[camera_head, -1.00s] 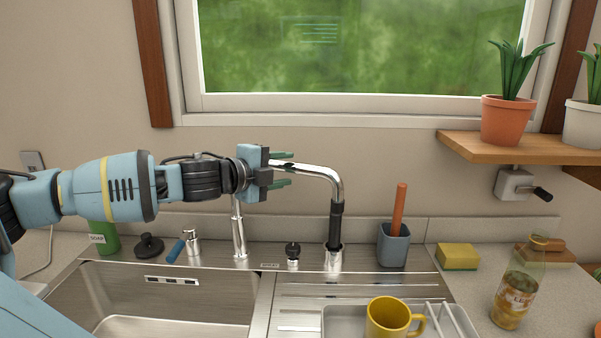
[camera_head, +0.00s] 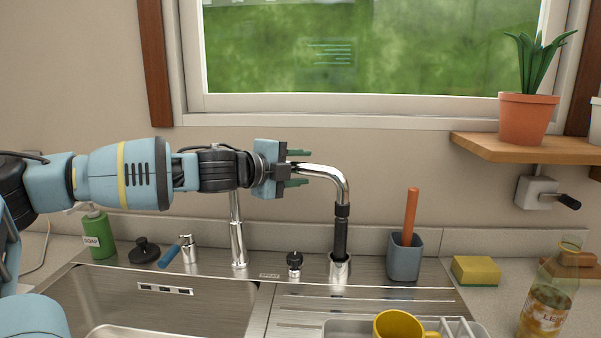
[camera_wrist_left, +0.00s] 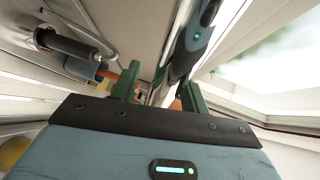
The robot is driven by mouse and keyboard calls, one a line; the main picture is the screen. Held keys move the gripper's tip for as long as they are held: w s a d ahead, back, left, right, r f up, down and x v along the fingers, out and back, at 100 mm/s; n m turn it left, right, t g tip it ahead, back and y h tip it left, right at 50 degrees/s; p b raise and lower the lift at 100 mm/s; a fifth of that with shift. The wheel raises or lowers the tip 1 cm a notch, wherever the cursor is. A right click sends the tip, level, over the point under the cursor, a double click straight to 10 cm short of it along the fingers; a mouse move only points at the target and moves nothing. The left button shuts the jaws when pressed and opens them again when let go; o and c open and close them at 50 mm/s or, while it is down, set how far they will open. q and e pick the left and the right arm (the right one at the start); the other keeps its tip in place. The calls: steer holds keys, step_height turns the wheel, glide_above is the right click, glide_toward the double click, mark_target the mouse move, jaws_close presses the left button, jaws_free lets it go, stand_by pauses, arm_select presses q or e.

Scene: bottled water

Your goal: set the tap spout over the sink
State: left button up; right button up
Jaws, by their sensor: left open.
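The tap's chrome spout (camera_head: 327,172) runs rightward from beside my left gripper and bends down into a black sleeve with a chrome lower end, at the draining board side. A chrome column (camera_head: 238,232) stands farther left; its top and any join to the spout are hidden by my arm. The sink basin (camera_head: 190,310) lies left of the draining board. My left gripper (camera_head: 303,168) is open, its green fingers above and below the spout in the head view; I cannot tell if they touch it. The fingers also show in the left wrist view (camera_wrist_left: 158,88). My right gripper is not in view.
A grey cup (camera_head: 404,258) with an orange handle stands right of the spout. A yellow mug (camera_head: 396,326) sits in a rack on the draining board. A knob (camera_head: 294,261), sponge (camera_head: 475,270), bottle (camera_head: 547,305) and soap (camera_head: 97,235) stand around. A shelf (camera_head: 520,147) juts out at right.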

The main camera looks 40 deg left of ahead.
arm_select(q)
jaws_close()
stand_by(0.3)
steer(key=shift+s+r, duration=0.1)
